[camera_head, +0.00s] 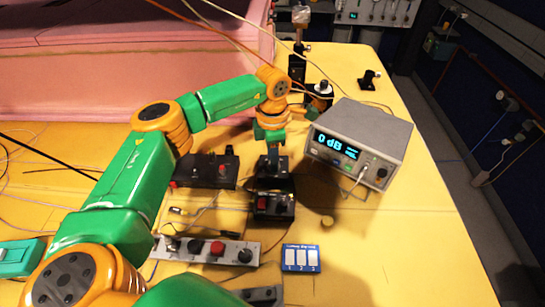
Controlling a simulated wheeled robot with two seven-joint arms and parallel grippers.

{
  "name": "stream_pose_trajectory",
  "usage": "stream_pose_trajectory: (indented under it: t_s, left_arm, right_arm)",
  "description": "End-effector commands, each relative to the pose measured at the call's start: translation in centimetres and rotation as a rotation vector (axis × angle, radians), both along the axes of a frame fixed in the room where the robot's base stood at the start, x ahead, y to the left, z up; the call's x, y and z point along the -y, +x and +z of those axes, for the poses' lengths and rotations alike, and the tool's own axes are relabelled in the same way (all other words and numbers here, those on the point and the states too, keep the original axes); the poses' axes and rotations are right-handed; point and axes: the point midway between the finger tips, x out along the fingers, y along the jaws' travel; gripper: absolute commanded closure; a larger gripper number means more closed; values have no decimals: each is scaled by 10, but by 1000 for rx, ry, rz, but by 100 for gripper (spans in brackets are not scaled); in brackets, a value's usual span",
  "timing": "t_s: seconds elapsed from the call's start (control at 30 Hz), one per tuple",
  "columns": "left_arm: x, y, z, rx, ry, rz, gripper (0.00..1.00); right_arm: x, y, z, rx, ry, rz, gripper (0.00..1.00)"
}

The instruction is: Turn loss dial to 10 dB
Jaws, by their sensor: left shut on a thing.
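A grey box meter (376,122) stands right of centre on the yellow bench. Its lit blue display (336,146) reads 0 dB. A black knob (382,172) sits at the right of its front face. My left arm reaches in from the left, and its wrist hangs downward left of the meter. My left gripper (271,172) points down, shut, over a small black unit (272,206) with a red part on its front. What it grips, seemingly the loss dial on that unit, is hidden by the dark fingers. My right gripper is not in view.
A black box (205,171) lies left of the gripper. A grey strip with a red button (210,249) and a blue-white card (301,258) lie in front. Thin cables cross the bench. Pink foam (90,60) fills the back left. The bench's right front is clear.

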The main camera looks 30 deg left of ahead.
Motion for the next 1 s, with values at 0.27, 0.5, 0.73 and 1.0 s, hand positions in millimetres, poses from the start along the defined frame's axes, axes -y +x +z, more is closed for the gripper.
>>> stream_pose_trajectory:
  t_s: [0.27,0.5,0.73,1.0]
  left_arm:
    - [0,1,-1,1,-1,-195,100]
    - [0,1,-1,2,0,-423,100]
    - [0,2,-1,2,0,-642,100]
    - [0,3,0,3,-1,-896,100]
  right_arm:
    - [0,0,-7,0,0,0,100]
    - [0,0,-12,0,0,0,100]
    - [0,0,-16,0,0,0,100]
    - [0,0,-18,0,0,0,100]
